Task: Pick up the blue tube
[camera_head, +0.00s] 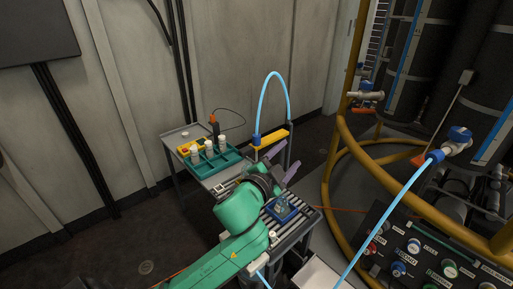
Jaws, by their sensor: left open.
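A light-blue tube (273,76) stands in a tall arch at the yellow bar (272,138) behind the roller table. Its left end meets a blue fitting (256,139); its right side drops to the bar's right end. A second light-blue tube (385,220) runs from a blue-and-white valve (459,136) at right down to the bottom edge. My left gripper (283,162), on the green arm, is open with two purplish fingers pointing up toward the bar, below the arch. It appears empty and apart from both tubes. My right gripper is out of view.
A grey cart (186,134) holds a teal rack (213,162) with white-capped bottles. A blue tray (284,210) sits on the roller table (305,220) beside my wrist. Yellow pipe rails (345,140) and a control panel (440,255) block the right side. Floor at left is clear.

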